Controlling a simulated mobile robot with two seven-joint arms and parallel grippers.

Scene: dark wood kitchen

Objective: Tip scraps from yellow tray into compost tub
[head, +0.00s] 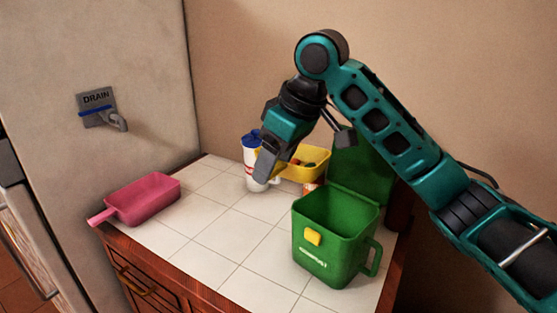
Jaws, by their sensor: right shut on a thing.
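The yellow tray (318,157) is at the back of the tiled counter, with small red, green and dark scraps (305,163) in it. My right gripper (264,168) is at the tray's left end and is shut on it; the fingers hide the grip point. The tray looks roughly level; whether it is clear of the counter is hard to tell. The green compost tub (325,255) stands upright at the front right, its lid (362,168) raised at the back. The tub's opening faces up and its bottom is hidden. My left gripper is out of view.
A white bottle with a blue top (250,146) stands beside my right gripper, partly hidden by it. A pink tray (146,198) lies at the counter's left edge. A dark red object (400,208) is behind the tub at right. The counter's middle (215,220) is clear.

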